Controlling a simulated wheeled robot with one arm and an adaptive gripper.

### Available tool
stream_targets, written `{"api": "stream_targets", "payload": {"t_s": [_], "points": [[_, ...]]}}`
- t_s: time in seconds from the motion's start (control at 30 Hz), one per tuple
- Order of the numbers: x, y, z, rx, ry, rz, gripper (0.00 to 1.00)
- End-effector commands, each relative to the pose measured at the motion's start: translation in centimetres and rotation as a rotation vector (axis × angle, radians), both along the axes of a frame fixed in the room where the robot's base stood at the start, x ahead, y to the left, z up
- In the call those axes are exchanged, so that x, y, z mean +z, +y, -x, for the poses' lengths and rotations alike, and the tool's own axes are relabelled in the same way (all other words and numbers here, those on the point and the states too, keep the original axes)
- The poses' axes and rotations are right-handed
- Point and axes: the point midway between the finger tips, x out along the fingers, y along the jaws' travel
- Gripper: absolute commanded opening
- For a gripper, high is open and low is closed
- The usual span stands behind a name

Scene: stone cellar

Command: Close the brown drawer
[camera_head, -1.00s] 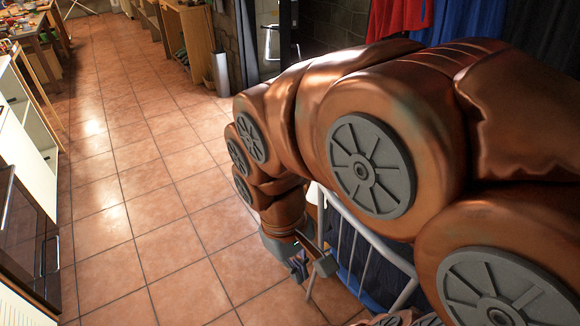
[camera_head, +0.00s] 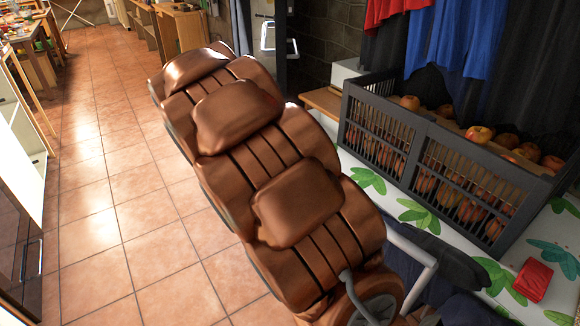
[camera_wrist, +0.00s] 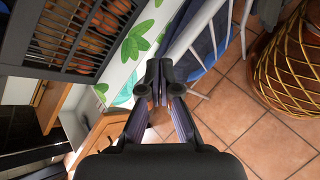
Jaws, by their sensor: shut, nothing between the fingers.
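A dark brown front (camera_head: 18,250) with a metal bar handle stands at the left edge in the head view. It is partly cut off, and I cannot tell whether it is the brown drawer or how far it is open. In the wrist view a brown wooden front (camera_wrist: 100,135) shows at the lower left, partly hidden by my gripper. My gripper (camera_wrist: 160,75) is shut and empty in the wrist view, in front of a white-rail chair and apart from both fronts.
A dark crate of apples (camera_head: 425,165) stands on a leaf-patterned table at right, with a red packet (camera_head: 533,280) near it. A white-rail chair (camera_head: 415,262) is close to my arm. A woven basket (camera_wrist: 290,65) is at right in the wrist view. The tiled floor (camera_head: 120,190) is clear.

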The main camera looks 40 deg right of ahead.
Motion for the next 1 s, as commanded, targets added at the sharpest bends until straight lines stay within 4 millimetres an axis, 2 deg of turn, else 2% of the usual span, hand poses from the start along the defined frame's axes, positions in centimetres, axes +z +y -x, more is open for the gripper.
{"api": "stream_targets", "payload": {"t_s": [0.03, 0.2, 0.47, 0.73, 1.0], "points": [[-1.1, -0.6, -1.3, 0.022, 0.027, 0.024, 0.00], [-2.5, -2.5, -5.4, 0.102, 0.131, 0.107, 0.00], [-5.6, -4.2, -11.6, 0.216, 0.291, 0.219, 0.00], [-10.2, -4.6, -18.3, 0.337, 0.442, 0.315, 0.00], [-16.1, -3.8, -24.1, 0.445, 0.579, 0.391, 0.00]]}}
